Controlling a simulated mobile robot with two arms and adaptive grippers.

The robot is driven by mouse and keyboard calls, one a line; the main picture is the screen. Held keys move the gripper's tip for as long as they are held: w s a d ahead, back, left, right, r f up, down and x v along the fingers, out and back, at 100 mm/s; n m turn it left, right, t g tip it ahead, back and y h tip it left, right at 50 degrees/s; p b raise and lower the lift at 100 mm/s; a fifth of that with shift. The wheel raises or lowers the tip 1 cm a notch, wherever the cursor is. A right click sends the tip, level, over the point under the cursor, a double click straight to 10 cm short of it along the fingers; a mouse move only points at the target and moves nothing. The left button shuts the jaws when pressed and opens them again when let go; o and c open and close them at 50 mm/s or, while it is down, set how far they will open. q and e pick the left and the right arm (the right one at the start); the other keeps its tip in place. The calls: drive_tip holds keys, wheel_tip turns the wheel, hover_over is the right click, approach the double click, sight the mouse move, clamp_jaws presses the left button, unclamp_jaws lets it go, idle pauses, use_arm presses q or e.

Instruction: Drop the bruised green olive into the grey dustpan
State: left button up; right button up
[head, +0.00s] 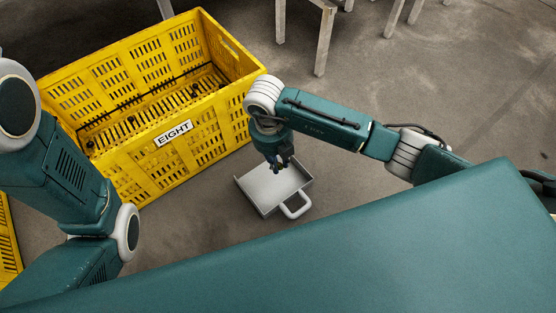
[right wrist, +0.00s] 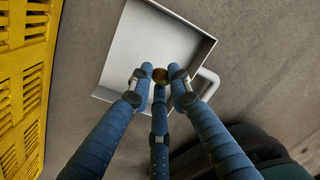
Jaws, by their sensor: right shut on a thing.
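The grey dustpan (head: 258,193) lies on the floor to the right of the yellow crate, with its loop handle toward me. It also fills the upper middle of the right wrist view (right wrist: 140,45). My right gripper (head: 277,168) points down over the dustpan. In the right wrist view its blue fingers (right wrist: 157,82) are shut on the olive (right wrist: 159,75), a small dark round thing with green and reddish-brown tones. The olive appears above the pan. In the head view the fingers hide it. My left arm shows at the left, but its gripper is out of view.
A large yellow crate (head: 173,153) labelled EIGHT stands left of the dustpan, with a few small dark round things inside. Another yellow crate (head: 8,245) shows at the left edge. Grey table legs (head: 324,40) stand at the back. Bare floor lies behind my right arm.

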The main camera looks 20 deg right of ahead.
drive_tip(key=o, duration=0.8)
drive_tip(key=shift+r, duration=0.1)
drive_tip(key=r, duration=0.8)
drive_tip(key=a+r, duration=0.1)
drive_tip(key=r, duration=0.2)
drive_tip(key=shift+w+a+r, duration=0.1)
drive_tip(key=shift+w+r, duration=0.05)
drive_tip(key=shift+r, duration=0.25)
